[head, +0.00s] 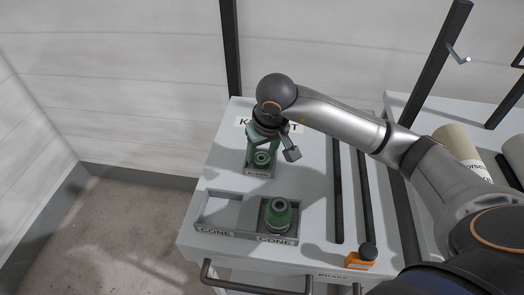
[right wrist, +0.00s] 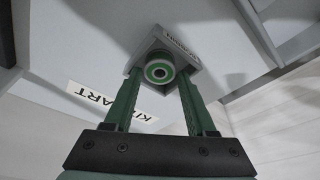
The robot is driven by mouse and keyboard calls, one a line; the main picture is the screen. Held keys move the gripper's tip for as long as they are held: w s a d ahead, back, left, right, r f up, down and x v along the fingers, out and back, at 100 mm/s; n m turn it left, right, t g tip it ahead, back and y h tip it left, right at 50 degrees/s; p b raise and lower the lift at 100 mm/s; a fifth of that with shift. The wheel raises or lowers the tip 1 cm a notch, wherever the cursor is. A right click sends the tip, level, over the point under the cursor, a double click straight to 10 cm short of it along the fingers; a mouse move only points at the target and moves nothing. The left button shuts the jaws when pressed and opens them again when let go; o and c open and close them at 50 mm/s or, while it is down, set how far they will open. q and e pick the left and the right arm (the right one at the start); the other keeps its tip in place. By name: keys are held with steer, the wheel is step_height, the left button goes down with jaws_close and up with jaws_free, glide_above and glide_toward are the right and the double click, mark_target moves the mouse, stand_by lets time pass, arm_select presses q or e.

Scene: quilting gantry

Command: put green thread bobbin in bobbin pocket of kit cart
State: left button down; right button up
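The green thread bobbin (head: 261,158) stands in the small grey bobbin pocket (head: 258,173) on the top of the white kit cart (head: 310,190). In the right wrist view the bobbin (right wrist: 159,71) shows end-on inside the square pocket (right wrist: 186,57). My right gripper (head: 263,148) points down just above the pocket. Its two green fingers (right wrist: 158,82) are apart, one on each side of the bobbin, with a gap visible between each finger and the bobbin. My left gripper is not in view.
A two-part cone tray (head: 222,231) lies nearer on the cart; its left compartment is empty and its right one holds a green cone (head: 278,214). Dark slots and an orange-based item (head: 360,260) are to the right. Cream rolls (head: 460,147) lie farther right.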

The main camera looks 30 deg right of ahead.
steer(key=shift+a+r+p, duration=0.1)
steer(key=shift+r+p, duration=0.7)
steer(key=shift+r, duration=0.4)
steer(key=v, duration=1.1)
steer(key=shift+s+f, duration=0.15)
steer(key=shift+s, duration=0.05)
